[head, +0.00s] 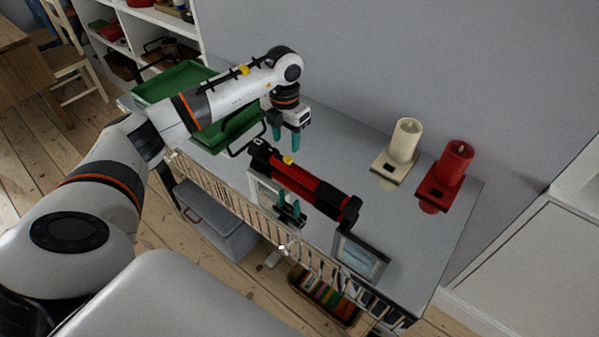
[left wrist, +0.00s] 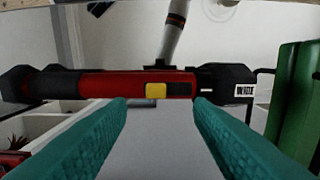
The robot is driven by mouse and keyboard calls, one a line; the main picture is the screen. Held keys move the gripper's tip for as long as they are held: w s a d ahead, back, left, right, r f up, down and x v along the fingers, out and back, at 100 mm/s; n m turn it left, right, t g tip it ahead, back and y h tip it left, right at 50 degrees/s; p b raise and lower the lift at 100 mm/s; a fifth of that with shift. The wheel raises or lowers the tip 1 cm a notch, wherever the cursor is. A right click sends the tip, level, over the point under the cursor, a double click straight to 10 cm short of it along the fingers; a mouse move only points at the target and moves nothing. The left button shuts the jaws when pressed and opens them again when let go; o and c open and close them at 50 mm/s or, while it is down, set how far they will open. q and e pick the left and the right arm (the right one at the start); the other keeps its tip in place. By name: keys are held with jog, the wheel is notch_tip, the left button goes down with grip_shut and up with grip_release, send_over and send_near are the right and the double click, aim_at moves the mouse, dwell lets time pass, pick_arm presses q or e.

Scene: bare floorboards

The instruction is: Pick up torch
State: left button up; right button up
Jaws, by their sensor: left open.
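The torch (head: 310,188) is red and black with a yellow button, lying lengthwise along the grey table top near its front edge. It also spans the left wrist view (left wrist: 120,86), its yellow button roughly between my fingers. My left gripper (head: 286,136) hangs above and behind the torch in the head view, its teal fingers pointing down. In the left wrist view the fingers (left wrist: 160,105) are apart with nothing between them, and the torch shows beyond the tips. Whether they touch it I cannot tell. My right gripper is not visible.
A cream candle (head: 405,140) and a red candle (head: 454,162) stand on holders at the right. Green trays (head: 180,82) sit at the left end. A small picture frame (head: 360,258) is near the front. A slatted rail lines the front edge.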

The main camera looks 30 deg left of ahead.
aim_at(288, 158)
pick_arm(q)
jog(key=shift+s+d+f, duration=0.1)
jog(key=shift+f, duration=0.5)
notch_tip(288, 158, down, 4)
jog(key=shift+d+f+p, duration=0.15)
jog(key=shift+f+p, duration=0.1)
jog(key=shift+p, duration=0.55)
grip_shut()
